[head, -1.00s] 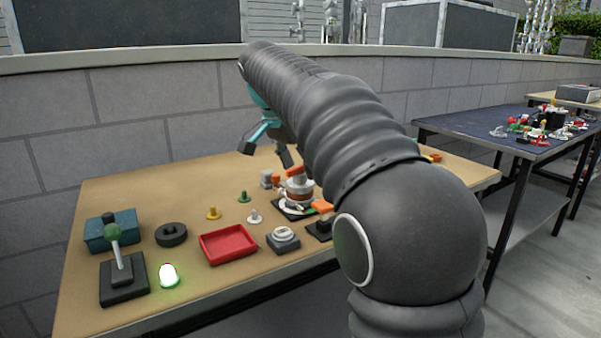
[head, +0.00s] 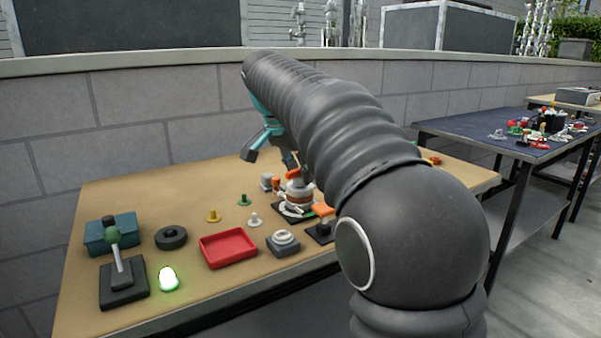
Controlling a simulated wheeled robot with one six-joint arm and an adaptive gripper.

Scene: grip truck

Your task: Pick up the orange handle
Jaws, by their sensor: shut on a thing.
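An orange handle (head: 293,174) shows on top of a round white-and-brown fitting (head: 297,193) near the middle of the table. A second orange piece (head: 323,211) sits on a small black base to its right, close to my arm. My gripper (head: 272,156) has teal and dark fingers and comes down from behind my arm. One dark finger hangs to the left and another reaches down at the orange handle on the fitting. It is shut on this handle, though my arm hides much of the grip.
A wall stands behind. Another cluttered table (head: 470,122) is at right.

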